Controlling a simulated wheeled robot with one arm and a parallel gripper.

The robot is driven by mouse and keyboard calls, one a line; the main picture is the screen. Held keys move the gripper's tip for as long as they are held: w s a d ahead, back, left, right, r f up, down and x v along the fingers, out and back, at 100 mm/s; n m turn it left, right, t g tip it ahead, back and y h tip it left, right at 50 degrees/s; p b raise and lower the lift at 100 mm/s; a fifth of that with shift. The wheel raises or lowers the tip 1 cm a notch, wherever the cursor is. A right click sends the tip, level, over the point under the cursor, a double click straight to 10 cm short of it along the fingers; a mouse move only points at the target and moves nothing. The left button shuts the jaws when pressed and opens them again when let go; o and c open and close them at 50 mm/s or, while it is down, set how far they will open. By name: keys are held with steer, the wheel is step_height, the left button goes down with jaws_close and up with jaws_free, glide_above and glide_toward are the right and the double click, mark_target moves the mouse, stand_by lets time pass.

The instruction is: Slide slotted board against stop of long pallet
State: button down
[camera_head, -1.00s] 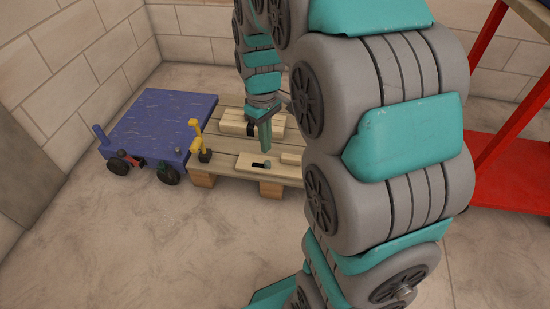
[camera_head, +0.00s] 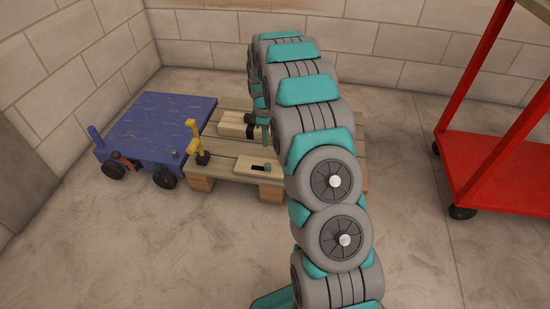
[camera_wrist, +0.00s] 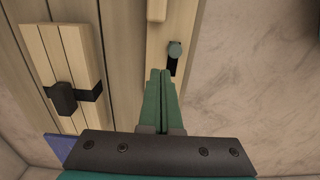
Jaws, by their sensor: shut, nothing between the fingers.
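A small pale block (camera_wrist: 156,10), perhaps the stop, is at the top of the wrist view, beyond the slot; my arm hides that area in the head view.
A strapped stack of pale boards (camera_head: 231,122) with a black knob lies at the pallet's back; it also shows in the wrist view (camera_wrist: 46,62). A yellow clamp (camera_head: 194,138) stands at the pallet's left end. A blue cart (camera_head: 150,125) adjoins it. A red rack (camera_head: 490,165) stands right.

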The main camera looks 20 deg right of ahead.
mark_target(277, 166)
step_height(277, 166, down, 10)
steer(key=shift+r+b, duration=0.25)
steer(key=shift+b, duration=0.35)
steer(key=d, duration=0.1)
steer(key=s+d, duration=0.1)
steer(key=s, duration=0.1)
steer(key=shift+d+f, duration=0.25)
steer(key=shift+d, duration=0.15)
steer(key=shift+s+d+b, duration=0.15)
steer(key=shift+d+b, duration=0.1)
steer(key=shift+b, duration=0.05)
steer(key=shift+s+d+r, duration=0.1)
steer(key=shift+s+d, duration=0.05)
steer(key=shift+d, duration=0.15)
steer(key=s+d, duration=0.1)
steer(key=d, duration=0.1)
steer(key=s+d+p, duration=0.1)
steer(key=d, duration=0.1)
steer(key=shift+s, duration=0.4)
